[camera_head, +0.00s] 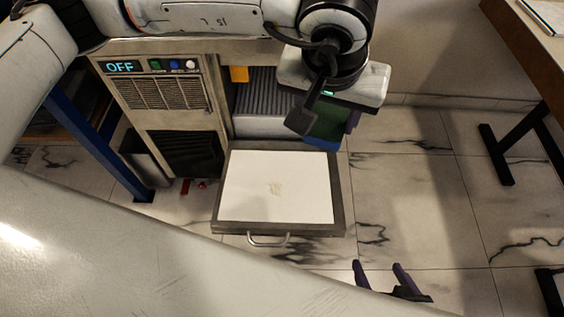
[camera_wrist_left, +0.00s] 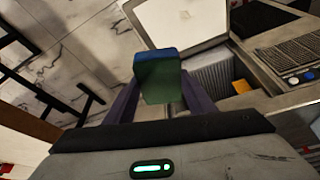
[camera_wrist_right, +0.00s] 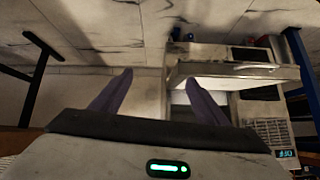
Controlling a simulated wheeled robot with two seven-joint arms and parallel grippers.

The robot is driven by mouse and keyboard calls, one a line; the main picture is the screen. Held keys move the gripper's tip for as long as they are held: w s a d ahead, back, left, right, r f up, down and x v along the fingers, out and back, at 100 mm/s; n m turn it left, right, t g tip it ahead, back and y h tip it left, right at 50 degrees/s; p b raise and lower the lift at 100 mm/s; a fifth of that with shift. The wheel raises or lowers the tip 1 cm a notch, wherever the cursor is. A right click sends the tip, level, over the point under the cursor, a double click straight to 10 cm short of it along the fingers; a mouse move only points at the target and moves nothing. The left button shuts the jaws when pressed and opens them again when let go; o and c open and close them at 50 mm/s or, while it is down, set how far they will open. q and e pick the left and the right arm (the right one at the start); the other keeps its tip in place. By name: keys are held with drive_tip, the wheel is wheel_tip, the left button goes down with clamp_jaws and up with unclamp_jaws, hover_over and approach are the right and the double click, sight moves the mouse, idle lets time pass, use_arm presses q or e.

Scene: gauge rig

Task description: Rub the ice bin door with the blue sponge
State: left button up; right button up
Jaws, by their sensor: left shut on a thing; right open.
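The door also shows in the left wrist view (camera_wrist_left: 180,20) and edge-on in the right wrist view (camera_wrist_right: 235,72). My left gripper (camera_head: 328,125) is shut on the blue sponge (camera_wrist_left: 160,85), whose visible broad face is green with blue at the far end. It is held above the door's back right corner, apparently without contact. My right gripper (camera_head: 385,272) is open and empty, right of the door's front.
The ice machine (camera_head: 165,95) stands behind the door, its display reading OFF. A orange tag (camera_head: 239,74) hangs at the bin opening. A dark bin (camera_head: 145,160) and a blue table leg (camera_head: 100,150) are at left. Marble floor (camera_head: 410,190) is clear at right, beside a table.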

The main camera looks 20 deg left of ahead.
use_arm(q)
drive_tip(key=w+a+f+n+b, duration=0.1)
drive_tip(key=a+f+b, duration=0.2)
drive_tip(key=f, duration=0.7)
drive_tip(key=w+a+f+g+b, duration=0.1)
drive_tip(key=a+f+b, duration=0.2)
drive_tip(key=f, duration=0.8)
drive_tip(key=w+a+f+n+b, duration=0.1)
drive_tip(key=a+f+b, duration=0.3)
drive_tip(key=f, duration=0.7)
drive_tip(key=shift+w+n, duration=0.3)
drive_tip(key=shift+s+d+f+b, duration=0.1)
drive_tip(key=shift+s+f+b, duration=0.05)
drive_tip(key=shift+f+b, duration=0.55)
drive_tip(key=shift+f, duration=0.1)
use_arm(e)
wheel_tip(320, 180, down, 7)
drive_tip(key=a, duration=0.1)
drive_tip(key=shift+a+t+y, duration=0.3)
drive_tip(key=shift+y, duration=0.1)
drive_tip(key=shift+w+r, duration=0.2)
drive_tip(key=shift+w, duration=0.05)
